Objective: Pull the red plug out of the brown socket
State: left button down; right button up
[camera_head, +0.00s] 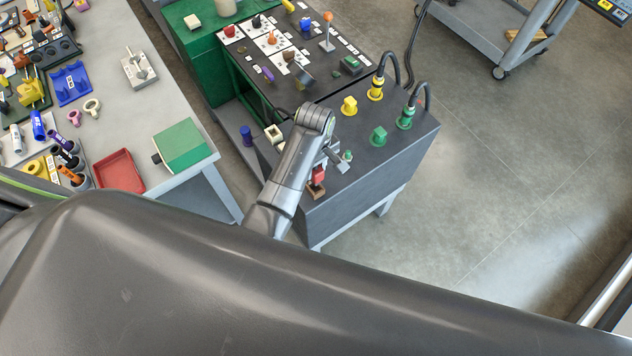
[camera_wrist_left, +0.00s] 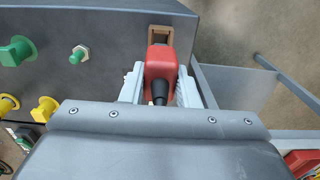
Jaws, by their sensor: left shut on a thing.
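The red plug (camera_head: 319,174) is at the near left corner of the dark cart top, right beside the brown socket (camera_head: 316,190). In the left wrist view the red plug (camera_wrist_left: 161,64) has a black cable end pointing toward me, and its far end meets or overlaps the brown socket (camera_wrist_left: 160,34). I cannot tell how deep it sits. My left gripper (camera_head: 326,168) is shut on the red plug, with one finger on each side in the wrist view (camera_wrist_left: 160,74). My right gripper is not in view.
The dark cart (camera_head: 345,205) also bears a green knob (camera_head: 379,136), a yellow knob (camera_head: 349,106), a yellow plug (camera_head: 376,90) and a green plug (camera_head: 405,118) with black cables. A small green button (camera_wrist_left: 79,54) is left of the socket.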

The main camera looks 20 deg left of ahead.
pick_arm(q)
jog(key=shift+r, duration=0.15)
jog(key=shift+r, duration=3.3)
jog(key=shift+d+r, duration=0.15)
jog(key=shift+r, duration=1)
jog(key=shift+w, duration=0.1)
